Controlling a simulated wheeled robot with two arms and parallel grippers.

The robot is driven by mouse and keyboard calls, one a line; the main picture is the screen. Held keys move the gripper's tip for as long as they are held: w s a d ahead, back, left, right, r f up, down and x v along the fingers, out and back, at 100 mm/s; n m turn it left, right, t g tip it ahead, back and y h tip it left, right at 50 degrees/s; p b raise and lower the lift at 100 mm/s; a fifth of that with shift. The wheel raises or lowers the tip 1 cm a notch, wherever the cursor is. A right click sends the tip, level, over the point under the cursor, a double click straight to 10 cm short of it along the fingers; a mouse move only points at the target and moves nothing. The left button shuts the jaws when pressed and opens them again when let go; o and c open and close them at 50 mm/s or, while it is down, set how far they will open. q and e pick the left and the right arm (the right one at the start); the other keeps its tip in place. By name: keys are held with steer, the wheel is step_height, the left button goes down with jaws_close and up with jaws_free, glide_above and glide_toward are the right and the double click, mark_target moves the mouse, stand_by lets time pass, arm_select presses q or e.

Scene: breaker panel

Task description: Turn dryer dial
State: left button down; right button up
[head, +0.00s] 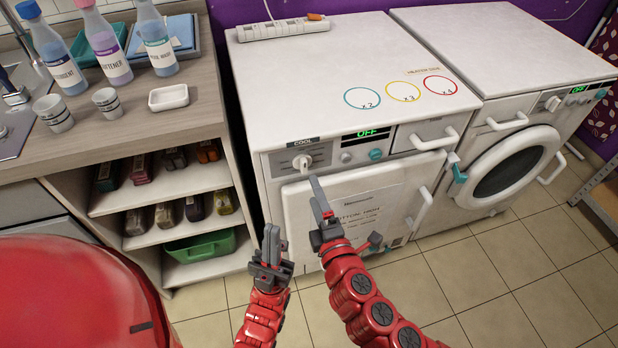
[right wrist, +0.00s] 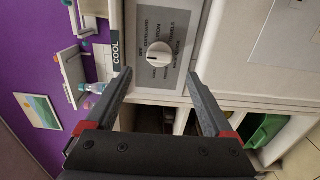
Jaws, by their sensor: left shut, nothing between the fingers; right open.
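The dryer (head: 330,85) is white, with a round white dial (head: 302,162) at the left of its control panel, beside a dark "COOL" label. In the right wrist view the dial (right wrist: 159,54) has printed settings around it and lies just ahead of and between the fingertips. My right gripper (head: 318,190) is open and empty, in front of the panel and just below the dial; it also shows in the right wrist view (right wrist: 159,80). It appears not to touch the dial. My left gripper (head: 272,235) is shut and empty, lower left of the dial, before the dryer's front.
A display (head: 367,133) reads "OFF". A washer (head: 510,150) stands at right. At left is a counter (head: 130,110) with several bottles and open shelves below holding a green bin (head: 200,246). A power strip (head: 282,28) lies on the dryer's back edge. Tiled floor is clear.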

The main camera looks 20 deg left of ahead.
steer(key=p+v, duration=0.2)
steer(key=v, duration=0.7)
steer(key=shift+s, duration=0.15)
steer(key=shift+d, duration=0.1)
